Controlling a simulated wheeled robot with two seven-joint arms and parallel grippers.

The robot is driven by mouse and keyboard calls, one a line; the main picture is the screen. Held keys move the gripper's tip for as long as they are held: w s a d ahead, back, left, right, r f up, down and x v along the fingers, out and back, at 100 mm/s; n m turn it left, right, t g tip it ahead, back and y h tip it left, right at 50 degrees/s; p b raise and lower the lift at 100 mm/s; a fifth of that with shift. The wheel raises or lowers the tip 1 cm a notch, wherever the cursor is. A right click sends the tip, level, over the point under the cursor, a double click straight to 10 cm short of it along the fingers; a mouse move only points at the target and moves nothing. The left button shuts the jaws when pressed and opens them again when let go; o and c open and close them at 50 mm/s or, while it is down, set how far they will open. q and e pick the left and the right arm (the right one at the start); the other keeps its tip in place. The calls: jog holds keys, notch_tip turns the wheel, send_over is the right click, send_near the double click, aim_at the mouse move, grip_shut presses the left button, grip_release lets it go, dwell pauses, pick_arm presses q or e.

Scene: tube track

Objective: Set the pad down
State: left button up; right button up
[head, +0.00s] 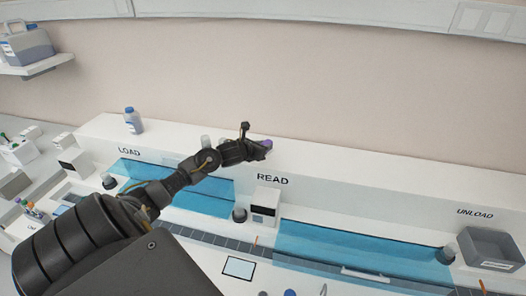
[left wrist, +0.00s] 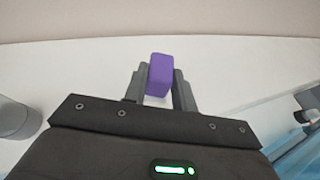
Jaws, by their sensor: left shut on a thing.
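The pad is a small purple block (left wrist: 159,75). In the left wrist view it sits between the two grey fingers of my left gripper (left wrist: 160,92), which is shut on it. In the head view the left gripper (head: 264,149) is over the white ledge (head: 330,167) behind the READ label, and a bit of the purple pad (head: 268,143) shows at its tip. I cannot tell whether the pad touches the ledge. My right gripper is not in view.
A pale cylinder (head: 205,142) stands close to my left wrist. A grey bin (head: 491,249) is at the right by UNLOAD. The ledge right of the gripper is clear.

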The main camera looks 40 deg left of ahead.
pick_arm(q)
notch_tip(320, 180, down, 3)
jog(key=shift+r, duration=0.1)
jog(key=shift+f, duration=0.2)
jog(key=o, duration=0.9)
jog(key=shift+o, duration=0.2)
jog(key=shift+r, duration=0.1)
